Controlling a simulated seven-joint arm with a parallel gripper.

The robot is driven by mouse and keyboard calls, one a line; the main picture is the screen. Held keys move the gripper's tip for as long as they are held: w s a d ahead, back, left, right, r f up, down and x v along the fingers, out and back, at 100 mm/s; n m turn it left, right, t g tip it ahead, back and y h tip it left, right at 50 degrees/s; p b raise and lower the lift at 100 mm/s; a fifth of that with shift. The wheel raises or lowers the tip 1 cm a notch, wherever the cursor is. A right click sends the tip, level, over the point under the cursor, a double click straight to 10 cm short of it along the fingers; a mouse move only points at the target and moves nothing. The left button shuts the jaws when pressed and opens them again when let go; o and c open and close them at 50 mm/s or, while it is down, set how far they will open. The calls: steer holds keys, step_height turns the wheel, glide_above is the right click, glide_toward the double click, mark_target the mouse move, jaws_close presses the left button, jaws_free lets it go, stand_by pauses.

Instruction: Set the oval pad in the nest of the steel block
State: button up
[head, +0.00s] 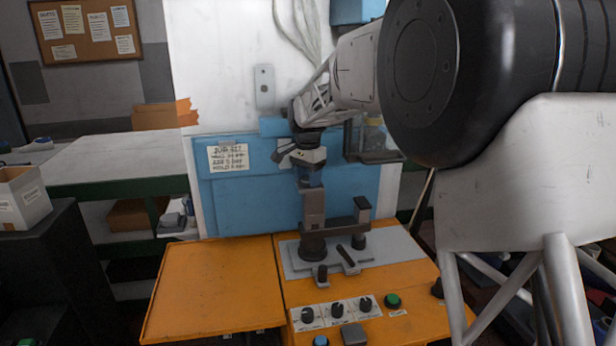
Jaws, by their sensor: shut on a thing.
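My gripper (311,180) hangs pointing down over the middle of the orange bench. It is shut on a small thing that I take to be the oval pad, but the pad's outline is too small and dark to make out. Directly below, and overlapping it in view, is a grey upright steel part (313,208) with a dark round foot (313,246). I take this to belong to the steel block on the grey plate (394,247). The nest is not visible, and I cannot tell whether the pad touches it.
A black-capped post (361,205) with a crossbar stands close to the right. Short dark levers (347,256) lie in front on the plate. Knobs and a green button (392,300) line the front. The left orange panel (215,290) is clear. A blue panel (240,200) stands behind.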

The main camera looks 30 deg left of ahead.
steer(key=o, duration=1)
steer(key=shift+o, duration=0.2)
steer(key=shift+r, duration=0.1)
steer(key=shift+r, duration=3.8)
